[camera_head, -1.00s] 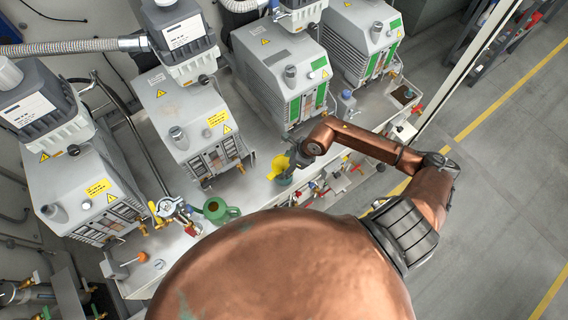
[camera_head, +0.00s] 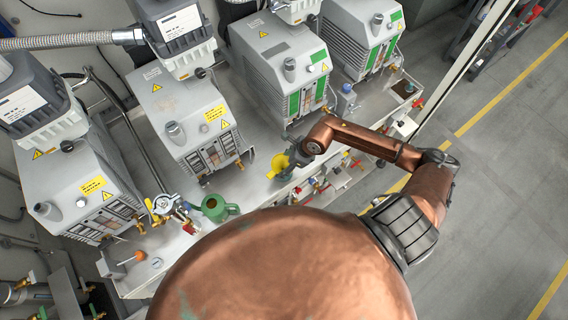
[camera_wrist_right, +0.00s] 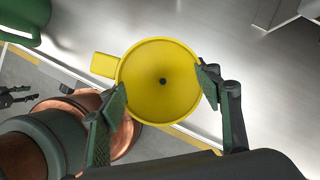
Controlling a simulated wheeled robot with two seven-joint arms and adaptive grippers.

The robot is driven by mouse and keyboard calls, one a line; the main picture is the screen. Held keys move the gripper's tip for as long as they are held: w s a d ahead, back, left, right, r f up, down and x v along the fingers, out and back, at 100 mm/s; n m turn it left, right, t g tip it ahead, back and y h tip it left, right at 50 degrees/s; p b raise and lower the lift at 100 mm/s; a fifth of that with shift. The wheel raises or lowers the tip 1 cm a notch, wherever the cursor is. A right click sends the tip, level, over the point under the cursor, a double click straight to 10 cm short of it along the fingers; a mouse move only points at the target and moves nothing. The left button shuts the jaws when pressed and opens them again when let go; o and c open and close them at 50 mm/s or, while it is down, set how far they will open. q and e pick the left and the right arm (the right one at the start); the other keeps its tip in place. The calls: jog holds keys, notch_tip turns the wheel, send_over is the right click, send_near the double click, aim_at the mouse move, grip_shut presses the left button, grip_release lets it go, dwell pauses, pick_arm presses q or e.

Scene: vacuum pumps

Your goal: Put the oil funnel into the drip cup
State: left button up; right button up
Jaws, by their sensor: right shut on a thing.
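The yellow oil funnel (camera_head: 279,162) is at the front edge of the bench, in front of the second pump from the right. In the right wrist view the funnel (camera_wrist_right: 152,62) shows as a round bowl with a dark centre hole and a side tab. The fingertips of my right gripper (camera_wrist_right: 163,86) press on its opposite sides. I cannot make out the drip cup for certain; the space beneath the funnel is hidden.
A green jug (camera_head: 214,207) stands to the left on the bench, beside a gauge and valves (camera_head: 165,205). Several grey pumps (camera_head: 195,125) line the back. Red-handled valves (camera_head: 320,184) lie along the front edge. Open floor (camera_head: 500,170) is at right.

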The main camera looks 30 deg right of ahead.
jog(key=shift+f+b, duration=0.35)
jog(key=shift+f, duration=0.1)
dwell(0.4)
jog(key=o, duration=1.1)
jog(key=shift+o, duration=0.2)
jog(key=v, duration=1.2)
jog(key=shift+r, duration=0.1)
